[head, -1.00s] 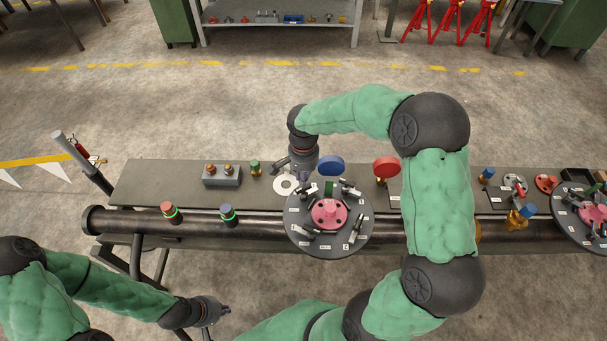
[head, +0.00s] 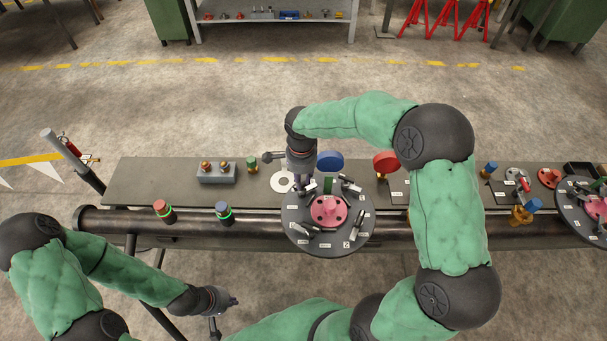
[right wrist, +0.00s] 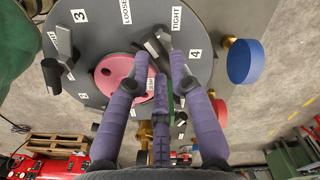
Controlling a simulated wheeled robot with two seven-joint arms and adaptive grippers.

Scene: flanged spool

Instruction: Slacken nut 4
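Nut 4's dark, wedge-shaped piece (right wrist: 160,42) stands beside the "4" label (right wrist: 195,53) and the "TIGHT" label on the dark round plate (right wrist: 100,20). In the head view this plate (head: 352,240) carries a pink flange (head: 328,211) with several grey clamp pieces around it. My right gripper (right wrist: 158,57) is open, its purple fingertips apart on either side of the nut 4 piece; contact cannot be told. In the head view my right gripper (head: 301,182) is over the plate's upper left edge. My left gripper (head: 228,312) is open and empty, low in front of the pipe.
A blue disc (head: 330,161) and a red disc (head: 386,162) stand behind the plate. The bench (head: 140,180) holds a white ring (head: 283,181) and a grey block (head: 216,173). Two capped posts (head: 222,211) rise from the dark pipe. A second plate (head: 580,215) is at far right.

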